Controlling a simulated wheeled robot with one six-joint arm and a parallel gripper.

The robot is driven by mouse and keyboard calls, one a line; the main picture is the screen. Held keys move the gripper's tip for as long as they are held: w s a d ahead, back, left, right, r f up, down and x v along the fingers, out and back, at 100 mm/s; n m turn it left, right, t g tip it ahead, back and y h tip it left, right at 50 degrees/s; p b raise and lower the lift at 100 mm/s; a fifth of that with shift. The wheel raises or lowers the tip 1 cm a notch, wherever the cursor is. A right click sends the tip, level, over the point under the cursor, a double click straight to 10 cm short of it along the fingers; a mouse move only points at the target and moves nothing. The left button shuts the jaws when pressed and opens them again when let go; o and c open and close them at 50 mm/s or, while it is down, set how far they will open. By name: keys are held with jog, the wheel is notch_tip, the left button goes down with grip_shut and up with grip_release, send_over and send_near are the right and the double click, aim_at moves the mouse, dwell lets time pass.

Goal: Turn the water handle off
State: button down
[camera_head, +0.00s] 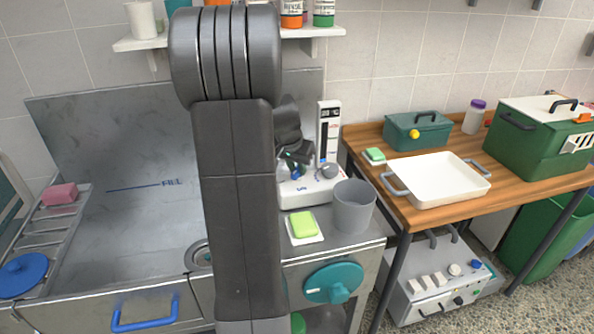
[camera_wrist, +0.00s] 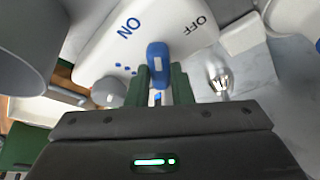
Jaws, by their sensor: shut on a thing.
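The blue water handle (camera_wrist: 157,52) stands on a white base (camera_wrist: 103,50) with a blue ON label on the left and a grey OFF label on the right in the wrist view. The handle sits between the two labels. My gripper (camera_wrist: 160,76) has its green fingers on either side of the handle, shut on it. In the head view the white base (camera_head: 310,188) stands at the back of the metal counter, and my dark gripper (camera_head: 293,150) is over it. My arm hides part of the unit, and the handle is hard to make out there.
A grey cup (camera_head: 353,207) and a green sponge on a white dish (camera_head: 318,238) stand close in front of the base. A metal spout (camera_wrist: 218,80) is right of my fingers in the wrist view. A wooden table (camera_head: 440,212) with a white tray (camera_head: 455,195) is at right.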

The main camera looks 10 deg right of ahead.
jog(key=m+g+h+b, duration=0.1)
jog(key=m+b, duration=0.2)
jog(key=m, duration=0.1)
jog(key=shift+w+a+f, duration=0.1)
jog(key=m+g, duration=0.1)
jog(key=m, duration=0.2)
jog(key=m+g+h+b, duration=0.1)
jog(key=m, duration=0.2)
jog(key=shift+w, duration=0.15)
jog(key=shift+g, duration=0.3)
jog(key=c, duration=1.3)
grip_release()
jog(key=shift+r, duration=0.2)
jog(key=v, duration=1.3)
jog(key=shift+a+r, duration=0.1)
jog(key=shift+r, duration=0.25)
jog(key=shift+f, duration=0.1)
